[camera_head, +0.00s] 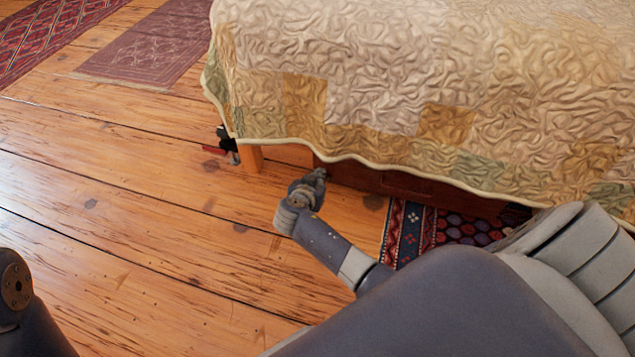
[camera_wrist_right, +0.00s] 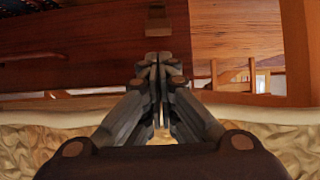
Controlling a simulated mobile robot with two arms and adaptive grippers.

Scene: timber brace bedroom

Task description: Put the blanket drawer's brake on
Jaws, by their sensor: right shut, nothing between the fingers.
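The blanket drawer (camera_head: 400,184) is a dark reddish-brown wooden box under the bed, mostly hidden by the hanging quilt. My right gripper (camera_head: 317,176) is low at the drawer's left end, near the quilt's hem. In the right wrist view the right gripper (camera_wrist_right: 158,62) has its fingers together, with nothing between them. Just beyond its fingertips is a small brown block (camera_wrist_right: 157,20) against a reddish wooden panel (camera_wrist_right: 230,35). I cannot tell whether this block is the brake, or whether the fingers touch it. My left gripper is out of view.
The quilt (camera_head: 370,90) hangs low over the bed's side. A wooden bed leg (camera_head: 250,158) stands left of the gripper, with a small black and red object (camera_head: 226,146) beside it. A patterned rug (camera_head: 410,230) lies before the drawer. Floorboards (camera_head: 130,190) at left are clear.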

